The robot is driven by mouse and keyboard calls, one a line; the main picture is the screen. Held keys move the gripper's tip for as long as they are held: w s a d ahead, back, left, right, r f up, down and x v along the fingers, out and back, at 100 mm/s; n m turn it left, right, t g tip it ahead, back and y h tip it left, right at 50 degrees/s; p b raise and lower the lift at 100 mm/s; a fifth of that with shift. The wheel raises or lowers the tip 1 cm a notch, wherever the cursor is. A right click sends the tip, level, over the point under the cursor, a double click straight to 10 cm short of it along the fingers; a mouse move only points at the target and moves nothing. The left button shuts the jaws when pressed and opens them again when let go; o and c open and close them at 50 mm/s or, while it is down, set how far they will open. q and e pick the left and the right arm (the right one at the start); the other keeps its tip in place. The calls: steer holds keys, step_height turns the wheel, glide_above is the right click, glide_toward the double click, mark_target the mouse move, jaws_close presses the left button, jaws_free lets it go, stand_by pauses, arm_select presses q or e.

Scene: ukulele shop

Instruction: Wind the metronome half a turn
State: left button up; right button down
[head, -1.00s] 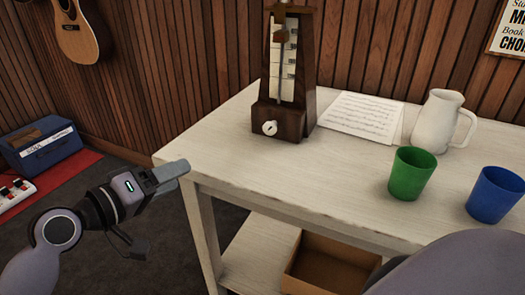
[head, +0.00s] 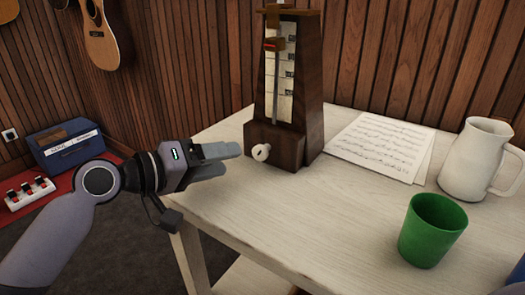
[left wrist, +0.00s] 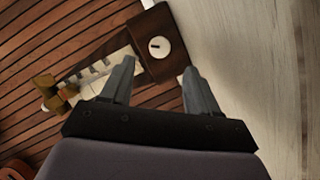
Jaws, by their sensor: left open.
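The metronome (head: 289,95) is a dark wooden tapered case standing upright on the pale table (head: 330,230). A round white winding key (head: 261,152) sticks out of its lower front. In the left wrist view the key (left wrist: 160,47) lies ahead of the fingers, with the metronome's base (left wrist: 158,72) around it. My left gripper (head: 235,160) is at the table's left part, just left of the key and apart from it. In the left wrist view its two fingers (left wrist: 157,80) are spread with nothing between them. My right gripper is not in view.
Sheet music (head: 380,146) lies right of the metronome. A white pitcher (head: 476,160) and a green cup (head: 431,229) stand further right, with a blue thing partly cut off at the right edge. The table front is clear. Guitars (head: 98,32) hang on the wall.

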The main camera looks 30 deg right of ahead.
mark_target(257, 154)
arm_select(q)
steer(key=shift+w+d+f, duration=0.1)
steer(key=shift+d, duration=0.4)
steer(key=b+x, duration=0.1)
steer(key=x, duration=0.3)
steer(key=shift+d+f, duration=0.1)
steer(key=shift+x, duration=1)
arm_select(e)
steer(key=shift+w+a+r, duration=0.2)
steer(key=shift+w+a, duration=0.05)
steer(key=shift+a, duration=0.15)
arm_select(q)
steer(key=c, duration=1)
steer(key=shift+c, duration=0.2)
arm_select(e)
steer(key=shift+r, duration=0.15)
